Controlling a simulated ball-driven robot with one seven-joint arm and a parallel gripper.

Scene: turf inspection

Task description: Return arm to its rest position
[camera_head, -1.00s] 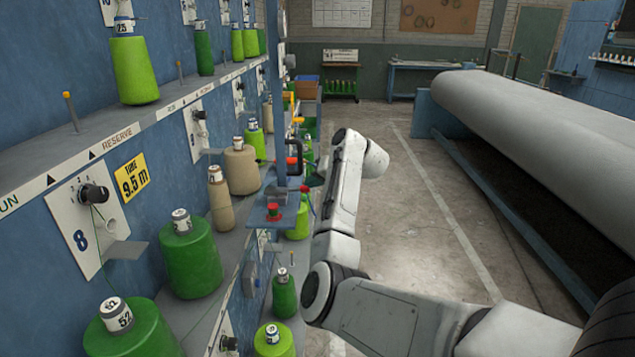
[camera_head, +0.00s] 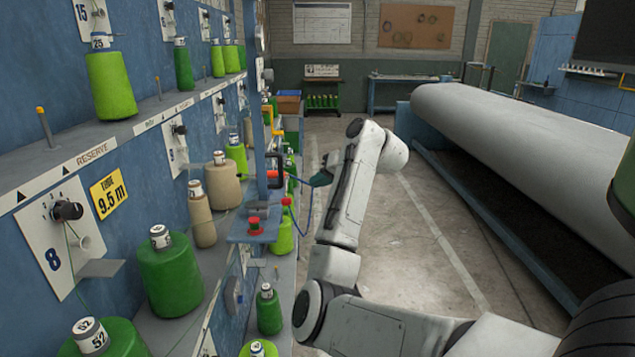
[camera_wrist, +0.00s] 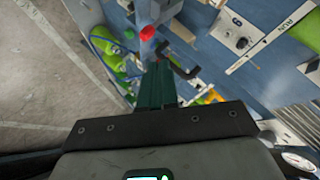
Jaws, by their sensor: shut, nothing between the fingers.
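My gripper (camera_head: 323,177) shows in the camera_head view as a dark teal tip just left of my raised white arm, over the aisle edge beside the creel rack. In the camera_wrist view its teal fingers (camera_wrist: 158,82) are together with nothing between them. Beyond the fingertips are a red knob (camera_wrist: 148,33) and a dark handle (camera_wrist: 180,62). In the camera_head view the dark handle (camera_head: 275,170) and a red button (camera_head: 254,224) belong to a blue post and shelf at the rack. The gripper's distance from them is hard to tell.
The blue rack (camera_head: 130,160) along the left holds several green and beige yarn cones, such as a large green cone (camera_head: 170,275). A long grey roll (camera_head: 530,125) lies at the right. The concrete aisle (camera_head: 430,230) between them is clear.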

